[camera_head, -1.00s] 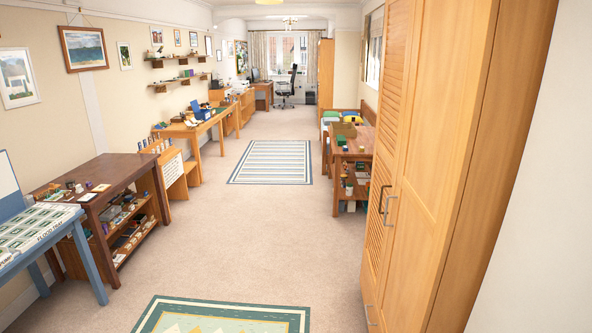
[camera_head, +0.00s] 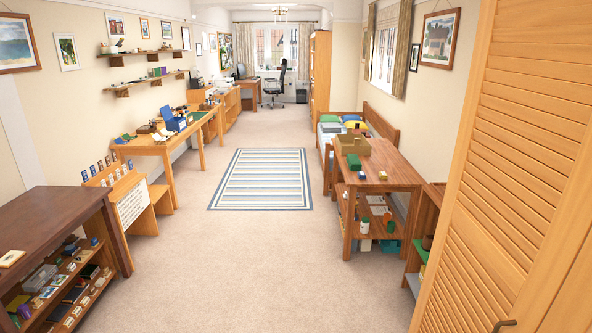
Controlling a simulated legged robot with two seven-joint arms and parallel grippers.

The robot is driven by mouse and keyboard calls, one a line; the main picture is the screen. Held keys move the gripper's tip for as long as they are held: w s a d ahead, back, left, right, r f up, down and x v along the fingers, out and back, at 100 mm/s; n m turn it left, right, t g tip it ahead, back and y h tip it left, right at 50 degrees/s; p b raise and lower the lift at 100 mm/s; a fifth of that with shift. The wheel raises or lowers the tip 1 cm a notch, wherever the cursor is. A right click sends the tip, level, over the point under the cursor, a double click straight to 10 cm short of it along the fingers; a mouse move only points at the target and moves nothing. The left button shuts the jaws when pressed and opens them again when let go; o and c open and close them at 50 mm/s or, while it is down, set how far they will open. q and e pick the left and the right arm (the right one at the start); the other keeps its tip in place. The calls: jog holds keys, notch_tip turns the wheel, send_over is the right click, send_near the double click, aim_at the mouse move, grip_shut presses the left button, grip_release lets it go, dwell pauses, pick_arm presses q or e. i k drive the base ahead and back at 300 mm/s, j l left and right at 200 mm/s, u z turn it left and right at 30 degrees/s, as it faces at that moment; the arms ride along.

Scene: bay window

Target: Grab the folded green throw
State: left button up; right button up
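I cannot make out a folded green throw for certain. A wooden daybed (camera_head: 375,122) stands at the right, beyond a wooden table. Something green (camera_head: 329,118) lies at its far end next to a blue and a yellow cushion (camera_head: 357,124); it is too small to tell whether it is cloth. Another green item (camera_head: 388,246) is low under the table, partly hidden. Neither of my grippers is in view.
A louvred wardrobe (camera_head: 520,170) is close on the right. The wooden table (camera_head: 405,176) with boxes stands beyond it. A dark shelf table (camera_head: 50,215) is near on the left, a long desk (camera_head: 150,147) farther. Carpet (camera_head: 265,265) and striped rug (camera_head: 262,180) between are clear.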

aim_at(354, 164)
jog(key=i+l+z, duration=0.1)
jog(key=i, duration=1.6)
jog(key=i+z, duration=0.1)
jog(key=i, duration=1.65)
jog(key=i+j, duration=0.15)
jog(key=i, duration=1.55)
jog(key=i+l+u, duration=0.25)
jog(key=i+l, duration=0.55)
jog(key=i, duration=0.15)
